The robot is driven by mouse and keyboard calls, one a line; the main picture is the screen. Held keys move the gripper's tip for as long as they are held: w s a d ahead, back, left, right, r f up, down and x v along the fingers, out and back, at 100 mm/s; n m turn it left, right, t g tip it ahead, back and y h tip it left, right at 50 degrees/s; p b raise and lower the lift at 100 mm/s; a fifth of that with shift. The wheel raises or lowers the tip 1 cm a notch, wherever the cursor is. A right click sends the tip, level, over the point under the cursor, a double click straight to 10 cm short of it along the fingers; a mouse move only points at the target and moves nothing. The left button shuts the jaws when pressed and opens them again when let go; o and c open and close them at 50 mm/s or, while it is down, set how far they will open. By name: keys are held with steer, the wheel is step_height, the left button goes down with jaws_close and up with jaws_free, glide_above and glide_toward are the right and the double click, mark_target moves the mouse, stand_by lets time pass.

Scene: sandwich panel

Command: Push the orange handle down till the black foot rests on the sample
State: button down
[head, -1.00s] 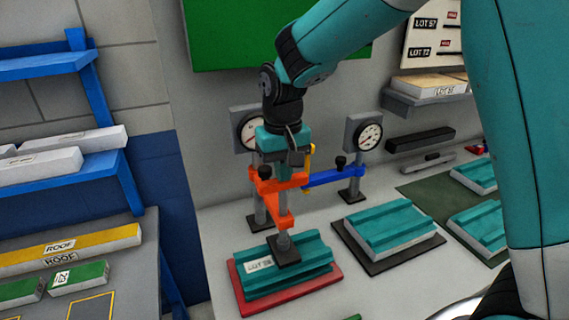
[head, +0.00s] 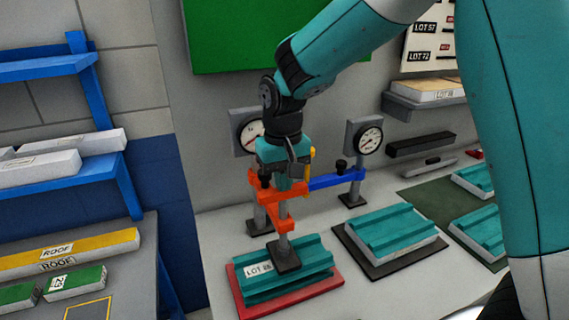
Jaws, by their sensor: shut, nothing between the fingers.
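The orange handle (head: 285,195) is on the left test stand, with a short post below it ending in a square black foot (head: 286,259). The foot is over the middle of the teal-topped sample (head: 315,254), which lies on a red plate (head: 318,288) and carries a LOT label. The foot looks very close to or on the sample's top; I cannot tell if it touches. My gripper (head: 287,183) is shut and empty, pointing down at the orange handle, its tips at or just above it. My gripper hides part of the handle and of the gauge (head: 250,132) behind.
A second stand with a blue arm (head: 336,180) and a gauge (head: 369,140) is close on the right. Another teal panel lies on a dark plate (head: 375,269). Blue shelves (head: 55,183) stand at the left. A green board (head: 225,40) is on the wall behind.

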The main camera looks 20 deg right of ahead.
step_height(320, 180, up, 6)
steer(key=p, duration=0.5)
steer(key=shift+r, duration=0.1)
steer(key=shift+s, duration=0.1)
stand_by(0.5)
